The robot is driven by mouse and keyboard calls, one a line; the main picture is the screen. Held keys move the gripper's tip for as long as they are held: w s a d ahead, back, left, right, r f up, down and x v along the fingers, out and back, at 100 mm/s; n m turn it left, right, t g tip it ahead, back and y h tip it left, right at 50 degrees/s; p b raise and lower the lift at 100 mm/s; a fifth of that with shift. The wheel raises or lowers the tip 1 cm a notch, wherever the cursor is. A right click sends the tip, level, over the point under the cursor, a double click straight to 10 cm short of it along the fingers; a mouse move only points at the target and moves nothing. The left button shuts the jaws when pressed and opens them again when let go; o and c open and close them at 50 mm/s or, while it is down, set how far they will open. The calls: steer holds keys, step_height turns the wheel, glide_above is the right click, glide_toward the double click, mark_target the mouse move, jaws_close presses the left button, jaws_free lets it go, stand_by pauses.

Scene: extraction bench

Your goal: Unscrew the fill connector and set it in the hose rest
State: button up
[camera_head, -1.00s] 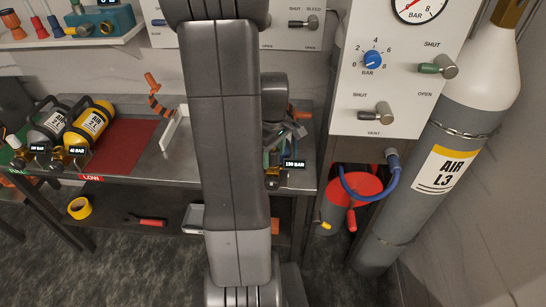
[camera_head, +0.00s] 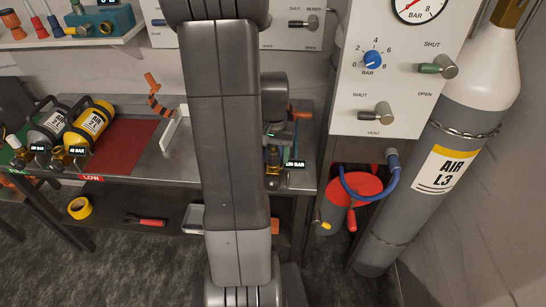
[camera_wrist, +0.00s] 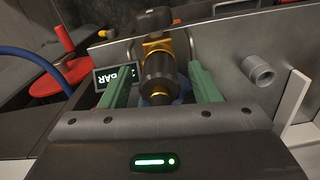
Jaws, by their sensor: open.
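The fill connector (camera_wrist: 157,72), a dark ribbed cylinder with brass at its ends, sits against a brass valve (camera_wrist: 158,45) with a black knob. My gripper (camera_wrist: 163,82) has its two green fingers apart, one on either side of the connector, with visible gaps. Blue shows behind the connector's near end, mostly hidden by my gripper body. In the head view my arm hides most of this work area; my gripper (camera_head: 279,130) shows only partly to its right. I cannot pick out the hose rest with certainty.
A pressure display (camera_head: 294,164) stands beside the valve. Yellow (camera_head: 90,124) and grey (camera_head: 48,125) cylinders lie on the bench at left. A short grey tube (camera_wrist: 258,71) stands out at right in the wrist view. A red-topped container (camera_head: 358,190) and tall air cylinder (camera_head: 440,165) stand right.

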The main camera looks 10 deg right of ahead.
steer(key=m, duration=0.7)
steer(key=shift+m, duration=0.3)
